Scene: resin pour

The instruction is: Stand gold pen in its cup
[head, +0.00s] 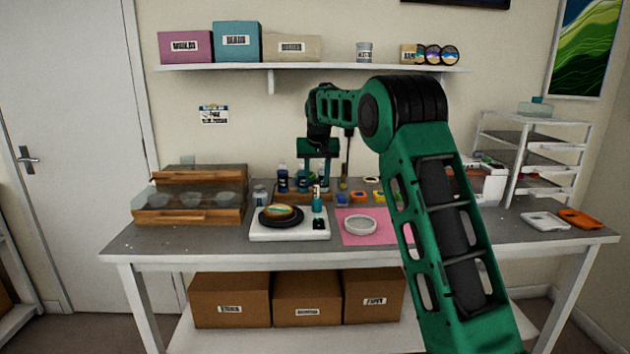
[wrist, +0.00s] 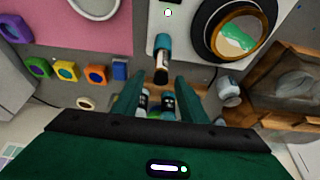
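My gripper (head: 317,178) points down over the back of the workbench, behind the white scale. In the wrist view my gripper (wrist: 161,84) has its two green fingers apart, with nothing clearly held. A small upright teal item (head: 317,203) with a coppery upper part stands at the scale's right edge. It shows in the wrist view (wrist: 164,42) just beyond the fingertips, with a dark near end. I cannot tell whether it touches a finger. I cannot make out a gold pen or its cup for certain in either view.
The white scale (head: 262,233) bears a dark round dish. A pink mat (head: 352,238) with a white ring lies right of it. Several coloured pots and dark bottles (head: 283,178) crowd the back. A wooden case (head: 190,215) stands left, a white rack (head: 515,150) right.

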